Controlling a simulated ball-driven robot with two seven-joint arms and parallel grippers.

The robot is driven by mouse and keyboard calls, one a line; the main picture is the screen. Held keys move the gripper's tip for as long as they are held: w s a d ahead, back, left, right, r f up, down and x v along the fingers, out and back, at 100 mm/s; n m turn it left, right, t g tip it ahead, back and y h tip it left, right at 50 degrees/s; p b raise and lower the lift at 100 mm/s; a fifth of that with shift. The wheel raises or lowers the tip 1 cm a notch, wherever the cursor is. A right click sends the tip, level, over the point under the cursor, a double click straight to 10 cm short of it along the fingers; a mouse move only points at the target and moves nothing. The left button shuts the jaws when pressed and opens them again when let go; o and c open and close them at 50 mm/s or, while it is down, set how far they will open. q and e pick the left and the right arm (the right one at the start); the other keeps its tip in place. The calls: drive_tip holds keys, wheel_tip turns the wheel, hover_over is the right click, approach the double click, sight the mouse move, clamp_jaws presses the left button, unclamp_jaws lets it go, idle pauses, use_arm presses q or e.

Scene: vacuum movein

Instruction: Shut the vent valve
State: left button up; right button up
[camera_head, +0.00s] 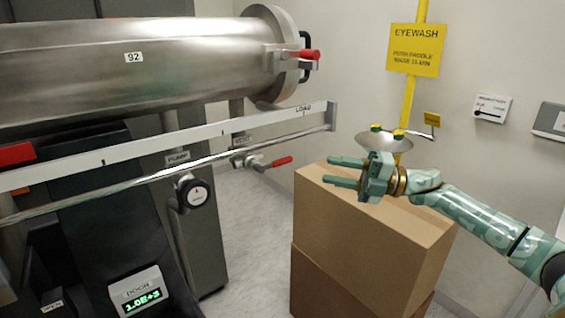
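The vent valve (254,161) is a small metal valve below the white rail, under a label reading VENT (242,140). Its red lever (279,162) points right and slightly up, nearly in line with the rail. My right gripper (329,169) is to the right of the lever, in front of or above the cardboard boxes. Its two green fingers point left and are apart, with nothing between them. A gap shows between the fingertips and the lever. My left gripper is not in view.
Stacked cardboard boxes (370,225) stand below my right gripper. A large steel cylinder (150,60) with a red-handled latch (309,55) is above the white rail (120,152). An eyewash basin (384,143) stands behind the boxes.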

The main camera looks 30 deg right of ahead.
sight(287, 162)
drive_tip(key=x, duration=1.2)
drive_tip(key=shift+a+p, duration=0.15)
drive_tip(key=shift+p, duration=0.25)
clamp_jaws()
